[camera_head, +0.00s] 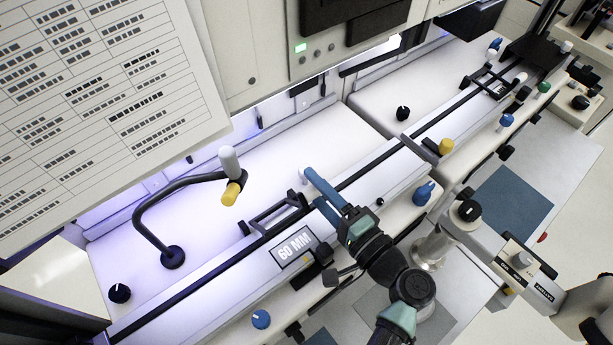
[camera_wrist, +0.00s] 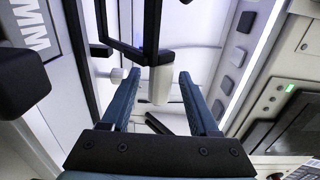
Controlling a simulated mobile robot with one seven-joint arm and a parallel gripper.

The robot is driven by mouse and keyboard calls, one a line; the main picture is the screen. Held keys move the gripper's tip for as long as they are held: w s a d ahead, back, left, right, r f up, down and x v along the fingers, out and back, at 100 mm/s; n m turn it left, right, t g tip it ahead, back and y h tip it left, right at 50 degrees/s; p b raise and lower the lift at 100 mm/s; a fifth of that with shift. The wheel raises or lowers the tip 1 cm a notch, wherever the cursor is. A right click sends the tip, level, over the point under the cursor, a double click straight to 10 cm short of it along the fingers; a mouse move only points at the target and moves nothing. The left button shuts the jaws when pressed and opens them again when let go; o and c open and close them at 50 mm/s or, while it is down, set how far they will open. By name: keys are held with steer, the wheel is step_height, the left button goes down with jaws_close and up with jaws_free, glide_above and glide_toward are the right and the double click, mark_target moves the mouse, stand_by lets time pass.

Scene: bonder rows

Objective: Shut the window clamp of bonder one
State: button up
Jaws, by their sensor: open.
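The window clamp of bonder one is a black frame (camera_head: 272,215) over the rail, just behind the "60 MM" label (camera_head: 293,248). In the wrist view its black bars (camera_wrist: 127,35) show at the top, with a white knob (camera_wrist: 160,88) at the end. My gripper (camera_head: 312,187) is open at the right end of the clamp. In the wrist view its blue fingers (camera_wrist: 159,76) stand on either side of the white knob, with gaps visible at both sides. In the head view the fingers partly hide this knob. I cannot tell how far the frame is tilted.
A curved black arm (camera_head: 147,209) with a white and yellow end stands left of the clamp. A yellow knob (camera_head: 446,146) and a blue knob (camera_head: 424,193) lie to the right. A second bonder's black clamp frame (camera_head: 487,76) is farther back right. A printed sheet (camera_head: 95,95) hangs upper left.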

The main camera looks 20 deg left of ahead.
steer(key=shift+x, duration=1.5)
jaws_close()
steer(key=shift+d+f, duration=0.1)
steer(key=shift+f, duration=0.05)
steer(key=shift+s+d+f+b, duration=0.4)
steer(key=shift+d+f+b, duration=0.2)
steer(key=shift+b, duration=0.65)
steer(key=shift+s+d+f+b, duration=0.1)
steer(key=shift+s+d+b, duration=0.15)
steer(key=shift+d+b, duration=0.15)
steer(key=shift+w+d+r, duration=0.1)
steer(key=shift+r, duration=0.15)
